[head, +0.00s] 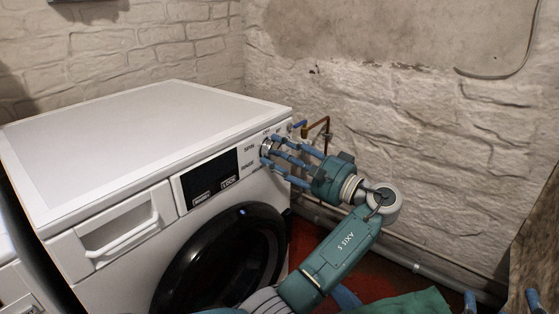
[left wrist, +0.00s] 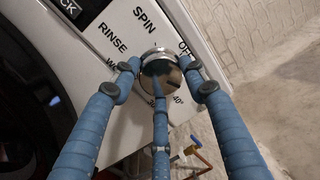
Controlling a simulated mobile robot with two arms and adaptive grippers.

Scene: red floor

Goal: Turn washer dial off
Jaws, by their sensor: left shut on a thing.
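The washer (head: 130,125) is white and stands on the left of the head view, its round black door below the control panel. Its dial (head: 266,146) is a silver knob at the right end of the panel. My left gripper (head: 268,154) is shut on the dial, its blue fingers around the rim. In the left wrist view the dial (left wrist: 158,54) sits between the fingertips of the gripper (left wrist: 160,78), among the labels SPIN, RINSE, OFF and 40°. Which label the dial points at cannot be told. My right gripper (head: 501,298) shows only blue fingertips, spread apart and empty.
A black display (head: 210,180) and a detergent drawer (head: 118,230) are left of the dial. Copper pipes (head: 318,126) and a pale brick wall (head: 420,150) are behind my left gripper. A wooden surface (head: 537,240) stands at the right edge.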

